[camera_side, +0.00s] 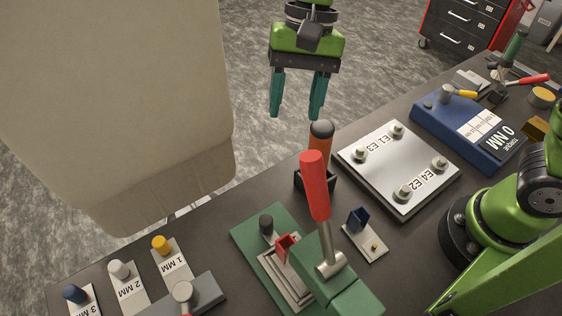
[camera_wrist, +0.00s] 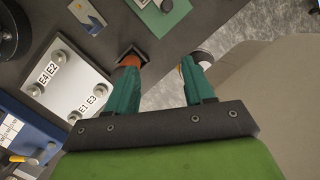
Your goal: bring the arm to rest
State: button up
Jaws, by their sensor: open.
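My gripper (camera_side: 297,108) hangs near the top middle of the side view, its two teal fingers apart with nothing between them. It is over the bench's far edge, close to an orange handle with a dark rounded top (camera_side: 321,142) that stands in a small black holder (camera_side: 316,184). In the wrist view my gripper (camera_wrist: 160,68) shows both fingers spread. The orange handle (camera_wrist: 131,62) lies partly behind the left finger there. I cannot tell the exact height of the gripper above the bench.
A plate with bolts (camera_side: 400,165) lies right of the holder. A green press with a red lever (camera_side: 316,187) stands at the front. A blue torque unit (camera_side: 465,130) is farther right. A large beige panel (camera_side: 110,110) fills the left. Tabs marked in MM (camera_side: 172,265) lie front left.

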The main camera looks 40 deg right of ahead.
jog(key=s+d+r+n+t, duration=0.1)
jog(key=s+d+t, duration=0.3)
jog(key=d, duration=0.6)
jog(key=s+d+r+n+t+h, duration=0.1)
jog(key=s+d+t, duration=0.3)
jog(key=d, duration=0.6)
jog(key=shift+d+t, duration=0.3)
jog(key=shift+t, duration=0.1)
